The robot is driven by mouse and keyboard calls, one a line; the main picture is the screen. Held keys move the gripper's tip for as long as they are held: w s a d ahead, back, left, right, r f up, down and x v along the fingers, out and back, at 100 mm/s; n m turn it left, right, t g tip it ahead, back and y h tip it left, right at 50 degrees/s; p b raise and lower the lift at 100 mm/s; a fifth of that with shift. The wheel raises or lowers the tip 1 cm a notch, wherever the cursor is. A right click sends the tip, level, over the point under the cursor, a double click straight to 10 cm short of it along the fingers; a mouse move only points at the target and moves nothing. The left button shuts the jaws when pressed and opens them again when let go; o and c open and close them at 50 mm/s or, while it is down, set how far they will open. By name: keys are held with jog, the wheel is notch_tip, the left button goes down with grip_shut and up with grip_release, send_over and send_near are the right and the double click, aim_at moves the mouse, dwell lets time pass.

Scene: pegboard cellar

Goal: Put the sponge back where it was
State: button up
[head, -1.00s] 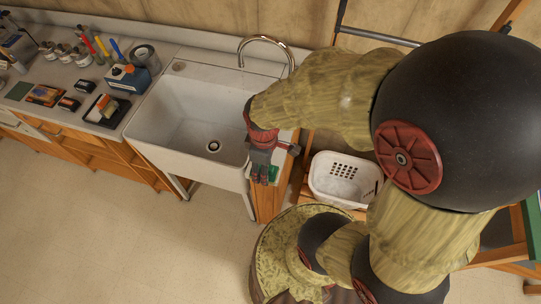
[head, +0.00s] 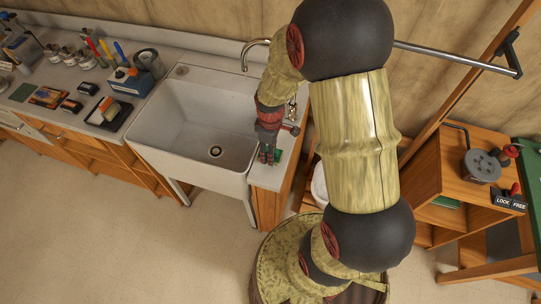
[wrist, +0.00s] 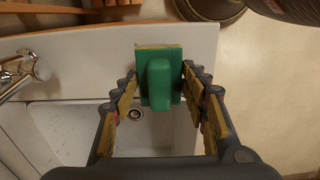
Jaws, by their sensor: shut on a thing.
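My gripper (wrist: 160,78) is shut on a green block (wrist: 160,85) with a raised green grip and a thin tan edge, which looks like the sponge. Its fingers stand at the block's left and right sides in the wrist view. In the head view my gripper (head: 268,148) points down over the white counter strip right of the sink, with a bit of the green sponge (head: 277,155) showing at its tips. I cannot tell whether the sponge touches the counter. The white sink (head: 190,125) is just left of it.
A chrome tap (head: 252,43) rises behind the sink. A black tray (head: 100,123) holding an orange-and-white item, a blue box (head: 130,82) and several jars crowd the left counter. A white basket (head: 319,188) is partly hidden behind my arm. A wooden shelf unit (head: 425,180) stands right.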

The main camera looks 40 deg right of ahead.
jog(key=shift+w+d+f, duration=0.1)
jog(key=shift+d+f, duration=0.05)
jog(key=shift+f, duration=0.15)
jog(key=shift+f+b, duration=0.35)
jog(key=shift+f, duration=1.15)
jog(key=shift+f, duration=0.1)
jog(key=o, duration=1)
